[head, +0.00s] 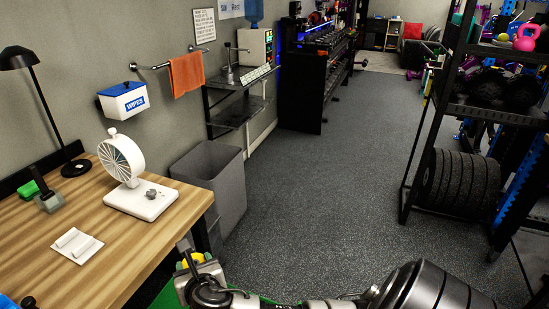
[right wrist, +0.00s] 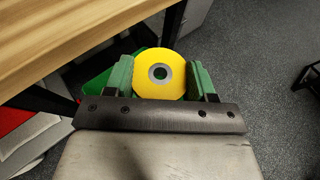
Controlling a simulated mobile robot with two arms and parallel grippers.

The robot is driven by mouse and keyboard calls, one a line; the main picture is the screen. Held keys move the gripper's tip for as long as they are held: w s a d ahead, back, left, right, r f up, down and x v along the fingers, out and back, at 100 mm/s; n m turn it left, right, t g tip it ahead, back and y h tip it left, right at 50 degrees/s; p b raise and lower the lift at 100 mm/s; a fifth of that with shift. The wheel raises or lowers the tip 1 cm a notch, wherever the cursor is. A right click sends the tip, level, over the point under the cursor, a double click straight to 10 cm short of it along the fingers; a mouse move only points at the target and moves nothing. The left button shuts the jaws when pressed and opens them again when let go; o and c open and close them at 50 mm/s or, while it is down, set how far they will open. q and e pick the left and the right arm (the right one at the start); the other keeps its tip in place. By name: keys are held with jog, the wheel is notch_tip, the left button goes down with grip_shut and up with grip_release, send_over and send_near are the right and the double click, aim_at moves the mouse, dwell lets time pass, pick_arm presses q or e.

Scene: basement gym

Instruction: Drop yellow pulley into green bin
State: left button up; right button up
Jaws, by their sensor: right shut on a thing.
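The yellow pulley (right wrist: 145,62) is a disc with a grey hub and a dark centre hole. My right gripper (right wrist: 162,76) is shut on it, with a green-padded finger on each side. In the head view the pulley (head: 187,261) shows small at my right gripper (head: 192,257), beside the desk's front corner. A green surface, apparently the green bin (head: 167,298), shows low under the gripper, mostly hidden by my arm. In the right wrist view the green bin (right wrist: 97,84) is partly seen below and left of the pulley. My left gripper is not in view.
A grey waste bin (head: 229,185) stands beyond the desk's end. A rack with black plates (head: 455,183) stands right. The middle floor is clear.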

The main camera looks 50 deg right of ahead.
pick_arm(q)
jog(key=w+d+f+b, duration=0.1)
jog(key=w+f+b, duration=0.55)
jog(key=b, duration=0.55)
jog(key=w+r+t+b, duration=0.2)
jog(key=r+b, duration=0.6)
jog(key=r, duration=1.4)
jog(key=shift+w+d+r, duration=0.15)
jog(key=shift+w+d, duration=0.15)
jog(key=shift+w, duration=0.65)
pick_arm(e)
notch_tip(320, 180, down, 30)
jog(key=w+d+m+g+h, duration=0.1)
jog(key=w+m+g+h, duration=0.1)
jog(key=m+h, duration=0.1)
jog(key=shift+d+f+m+h, duration=0.25)
jog(key=shift+d+m+h, duration=0.05)
jog(key=o, duration=1)
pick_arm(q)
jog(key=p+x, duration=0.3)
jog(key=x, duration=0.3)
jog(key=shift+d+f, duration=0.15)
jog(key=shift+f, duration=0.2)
pick_arm(e)
jog(key=v, duration=1)
jog(key=shift+s+a+r, duration=0.15)
jog(key=shift+a+r, duration=0.05)
jog(key=shift+a, duration=0.1)
